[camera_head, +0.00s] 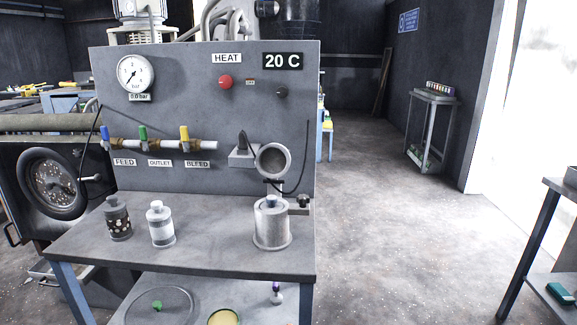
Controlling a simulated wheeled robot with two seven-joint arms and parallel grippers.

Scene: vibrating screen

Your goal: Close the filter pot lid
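The filter pot (271,228) is a pale metal cylinder on a round base. It stands at the right of the grey bench top. Its round lid (259,161) looks hinged at the back and stands upright above the pot, its ringed face toward me. A small blue-grey cap (271,200) shows at the pot's open top; the pot's inside is mostly hidden. A dark knob (303,200) on a small block sits just right of the pot. Neither of my grippers is in view.
A dark speckled canister (117,218) and a white canister (160,225) stand left on the bench (205,250). Behind are feed, outlet and bleed valves (143,136), a gauge (136,75) and a 20 C display (282,61). Thin cables hang near the lid. Bench front is clear.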

